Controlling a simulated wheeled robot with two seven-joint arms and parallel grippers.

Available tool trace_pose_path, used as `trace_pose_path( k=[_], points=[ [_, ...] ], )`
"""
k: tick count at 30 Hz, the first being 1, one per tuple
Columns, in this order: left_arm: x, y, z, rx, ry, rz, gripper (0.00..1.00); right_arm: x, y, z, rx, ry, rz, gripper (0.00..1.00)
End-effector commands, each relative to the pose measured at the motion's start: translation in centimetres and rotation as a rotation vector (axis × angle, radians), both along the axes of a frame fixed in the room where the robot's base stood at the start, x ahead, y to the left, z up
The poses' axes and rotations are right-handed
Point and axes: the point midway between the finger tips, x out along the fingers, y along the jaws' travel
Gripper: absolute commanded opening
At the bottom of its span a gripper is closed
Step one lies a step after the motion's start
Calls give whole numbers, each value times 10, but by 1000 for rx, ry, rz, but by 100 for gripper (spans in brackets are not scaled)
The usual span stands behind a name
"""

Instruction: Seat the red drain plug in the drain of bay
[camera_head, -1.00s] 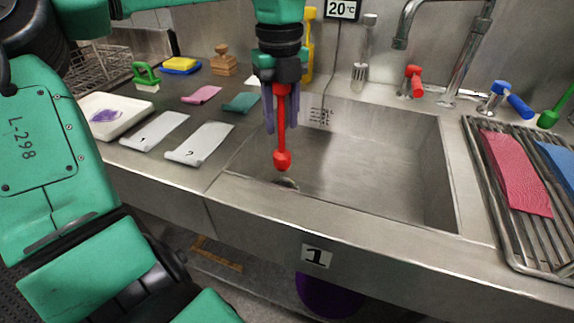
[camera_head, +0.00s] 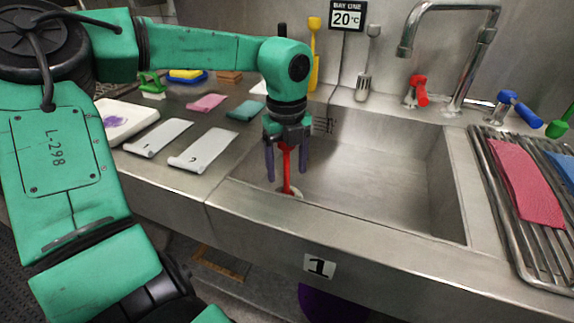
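The red drain plug (camera_head: 287,172) stands roughly upright in the left front corner of the bay 1 sink. Its lower end is at the drain (camera_head: 298,193), and its bulb no longer shows. I cannot tell how deep it sits. My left gripper (camera_head: 287,166) points down over it. Its two purple fingers are spread either side of the red stem, with gaps showing between. The top of the stem is hidden under the gripper. My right gripper is not in view.
The steel sink basin (camera_head: 385,180) is otherwise empty. A faucet (camera_head: 455,60) with red (camera_head: 418,90) and blue (camera_head: 518,108) handles stands behind. A rack (camera_head: 505,200) with cloths is at right. Two grey numbered cards, cloths and a white tray (camera_head: 125,122) lie on the left counter.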

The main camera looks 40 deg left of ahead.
Motion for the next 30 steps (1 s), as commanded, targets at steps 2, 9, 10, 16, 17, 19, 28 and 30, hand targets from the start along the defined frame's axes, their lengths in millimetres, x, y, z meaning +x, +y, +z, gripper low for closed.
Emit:
trace_pose_path(
  k=[2,9,10,16,17,19,28,30],
  points=[
    [0,0,0,0,0,0,73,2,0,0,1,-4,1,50],
    [0,0,4,0,0,0,73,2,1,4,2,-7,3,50],
    [0,0,7,0,-1,0,73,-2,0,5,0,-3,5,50],
    [1,1,53,3,-5,2,73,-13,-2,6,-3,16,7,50],
    [1,1,61,3,-4,2,73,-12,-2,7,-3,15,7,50],
    [1,1,82,4,-4,1,73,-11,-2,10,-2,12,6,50],
    [0,0,124,1,2,0,73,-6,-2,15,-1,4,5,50],
    [0,0,124,1,2,0,73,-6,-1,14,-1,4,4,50]
  ],
)
